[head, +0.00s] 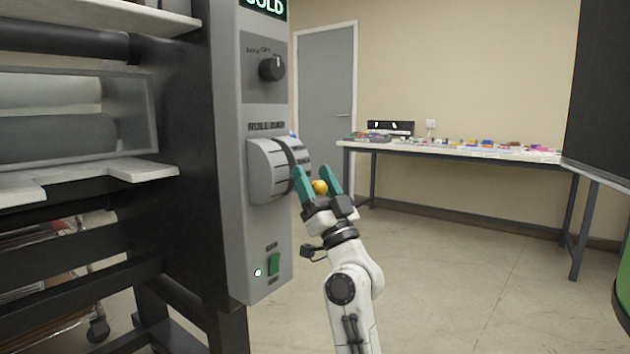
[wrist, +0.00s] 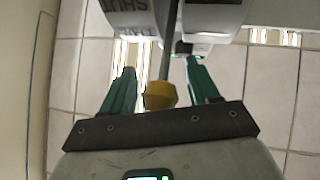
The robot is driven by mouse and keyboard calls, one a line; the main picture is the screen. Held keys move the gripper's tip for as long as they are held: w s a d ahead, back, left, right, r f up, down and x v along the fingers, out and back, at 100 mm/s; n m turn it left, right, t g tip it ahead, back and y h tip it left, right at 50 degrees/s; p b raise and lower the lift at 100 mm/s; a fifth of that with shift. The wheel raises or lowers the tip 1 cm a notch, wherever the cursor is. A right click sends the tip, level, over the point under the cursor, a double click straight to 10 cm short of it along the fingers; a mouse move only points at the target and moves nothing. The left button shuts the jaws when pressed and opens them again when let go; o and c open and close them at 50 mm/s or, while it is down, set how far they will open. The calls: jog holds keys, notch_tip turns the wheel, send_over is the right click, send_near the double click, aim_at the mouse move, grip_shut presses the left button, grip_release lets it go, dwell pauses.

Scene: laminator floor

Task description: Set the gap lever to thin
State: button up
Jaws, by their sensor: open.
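The gap lever has a yellow-orange knob (head: 320,187), which also shows in the wrist view (wrist: 159,95) at the end of a dark rod (wrist: 176,48). The rod runs out of the grey curved gap housing (head: 266,172) on the machine's control column. My gripper (head: 313,174) is open, its two teal fingers pointing at the housing. The knob lies between the fingers, with visible room on both sides in the wrist view. Upside-down lettering shows on the housing left of the rod in the wrist view; one word looks like SHUT. The lever's exact setting cannot be read.
Above the housing is a black rotary knob (head: 271,68); below it is a green switch (head: 273,264). Laminator rollers and shelves fill the left. A table (head: 450,151) with small items stands at the back. Floor between is clear. A dark panel (head: 604,90) stands at right.

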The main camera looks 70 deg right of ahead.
jog(key=b+v, duration=0.4)
jog(key=v, duration=0.7)
jog(key=shift+b, duration=0.35)
jog(key=shift+w, duration=0.15)
jog(key=w+a+f+n+g+y+p, duration=0.1)
jog(key=w+a+f+n+g+y, duration=0.1)
jog(key=w+a+f+n+y, duration=0.55)
jog(key=w+a+f+g+y, duration=0.1)
jog(key=a+f+g+y, duration=0.25)
jog(key=f, duration=0.45)
jog(key=w+a+f+g+y+p, duration=0.1)
jog(key=a+f+g+y, duration=0.1)
jog(key=a+f, duration=0.45)
jog(key=w+a+f+g+y, duration=0.1)
jog(key=a+f+g+y, duration=0.15)
jog(key=f, duration=0.65)
jog(key=s+a+f+g+p, duration=0.1)
jog(key=s+a+f+g, duration=0.4)
jog(key=s+f, duration=0.4)
jog(key=s+a+f+g, duration=0.3)
jog(key=s+f+g, duration=0.4)
jog(key=s, duration=0.3)
notch_tip(320, 180, up, 38)
jog(key=s+p, duration=0.1)
jog(key=p, duration=3.7)
